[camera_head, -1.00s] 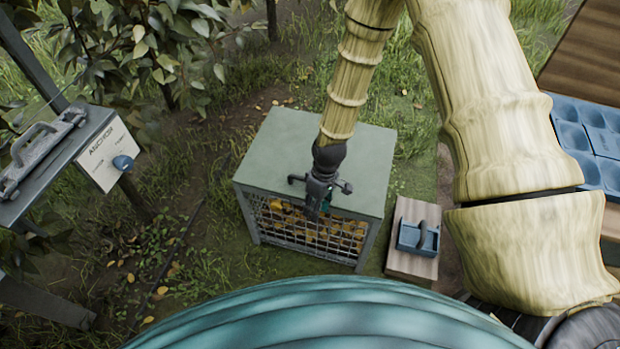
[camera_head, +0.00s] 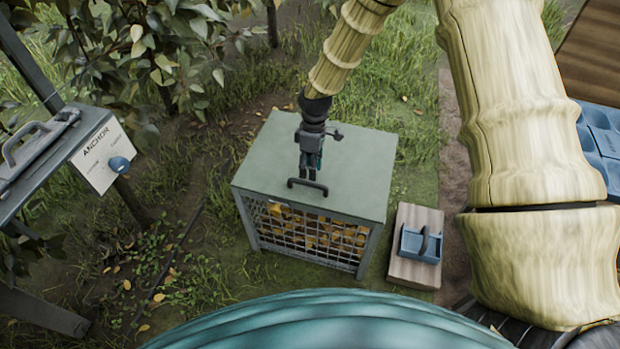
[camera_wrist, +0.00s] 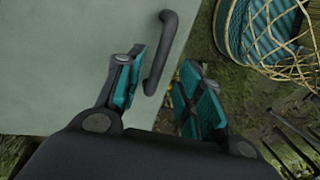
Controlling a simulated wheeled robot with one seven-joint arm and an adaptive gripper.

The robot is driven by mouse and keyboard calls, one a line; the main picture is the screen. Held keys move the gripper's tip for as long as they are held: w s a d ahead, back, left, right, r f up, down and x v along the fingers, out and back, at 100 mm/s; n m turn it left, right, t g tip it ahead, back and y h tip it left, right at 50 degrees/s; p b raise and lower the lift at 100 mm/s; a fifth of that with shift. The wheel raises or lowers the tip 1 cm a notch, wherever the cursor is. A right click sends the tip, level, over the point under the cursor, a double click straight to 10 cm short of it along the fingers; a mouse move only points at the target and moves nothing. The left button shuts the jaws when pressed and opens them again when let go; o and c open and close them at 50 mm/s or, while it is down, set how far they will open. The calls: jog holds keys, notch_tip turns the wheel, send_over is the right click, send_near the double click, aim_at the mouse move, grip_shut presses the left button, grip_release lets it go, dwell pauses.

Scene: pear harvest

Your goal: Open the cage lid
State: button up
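The cage (camera_head: 374,238) has a flat grey-green lid (camera_head: 350,170), which lies closed on top, and a mesh front with yellow-orange things behind it. A dark bar handle (camera_head: 309,187) sits near the lid's front edge. My gripper (camera_head: 308,173) is above the lid, at the handle. In the wrist view my gripper (camera_wrist: 160,72) has its two teal-padded fingers spread apart. The handle (camera_wrist: 163,55) shows in the gap between them, closer to the left finger. I cannot tell whether a finger touches it. The lid (camera_wrist: 60,60) also fills the left of the wrist view.
A blue tray (camera_head: 419,246) sits on a wooden block right of the cage. A metal box (camera_head: 85,140) marked "ANCHOR" with a blue knob (camera_head: 119,164) stands at left. A blue moulded tray (camera_head: 601,135) is at far right. Grass and soil surround the cage.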

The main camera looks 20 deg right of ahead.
jog(key=shift+s+a+f, duration=0.15)
jog(key=shift+s+f, duration=0.05)
jog(key=shift+f, duration=0.95)
jog(key=shift+s+a+f, duration=0.1)
jog(key=shift+s+f, duration=0.1)
jog(key=shift+f, duration=0.95)
grip_shut()
